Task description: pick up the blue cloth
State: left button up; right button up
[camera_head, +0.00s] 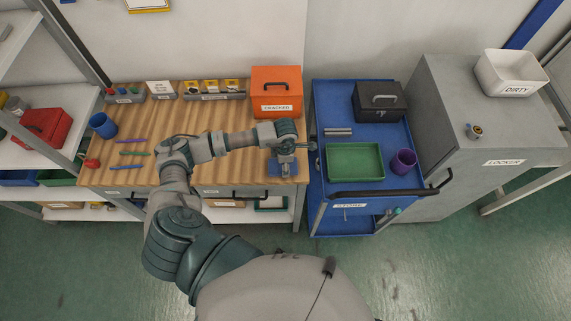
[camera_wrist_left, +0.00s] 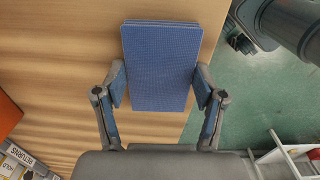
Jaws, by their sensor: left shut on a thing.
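The blue cloth (camera_wrist_left: 160,50) is a folded, flat rectangular stack between the two fingers of my left gripper (camera_wrist_left: 161,82) in the left wrist view. The fingers press on its left and right edges, so the gripper is shut on it. In the head view the cloth (camera_head: 279,183) shows at the front right of the wooden workbench (camera_head: 225,170), beneath my left gripper (camera_head: 286,161), which hides part of it. I cannot tell whether the cloth touches the bench top. My right gripper is not in view.
A blue cart (camera_head: 322,112) to the right carries a green tray (camera_head: 355,162), a purple cup (camera_head: 403,162) and a black toolbox (camera_head: 380,102). A blue cup (camera_head: 103,126) and pens lie left.

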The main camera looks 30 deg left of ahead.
pick_arm(q)
jog(key=r, duration=0.1)
jog(key=r+b, duration=0.1)
jog(key=r, duration=0.1)
jog(key=shift+s+a, duration=0.15)
jog(key=shift+s, duration=0.05)
jog(key=s+a+b, duration=0.1)
jog(key=s+a, duration=0.1)
jog(key=s, duration=0.1)
jog(key=s+a, duration=0.3)
jog(key=s, duration=0.1)
jog(key=s+a+r+b, duration=0.1)
jog(key=s+a, duration=0.2)
jog(key=s, duration=0.1)
jog(key=shift+a+b, duration=0.15)
jog(key=shift+b, duration=0.2)
jog(key=shift+s+a+r, duration=0.25)
jog(key=shift+s+r, duration=0.05)
jog(key=shift+s, duration=0.35)
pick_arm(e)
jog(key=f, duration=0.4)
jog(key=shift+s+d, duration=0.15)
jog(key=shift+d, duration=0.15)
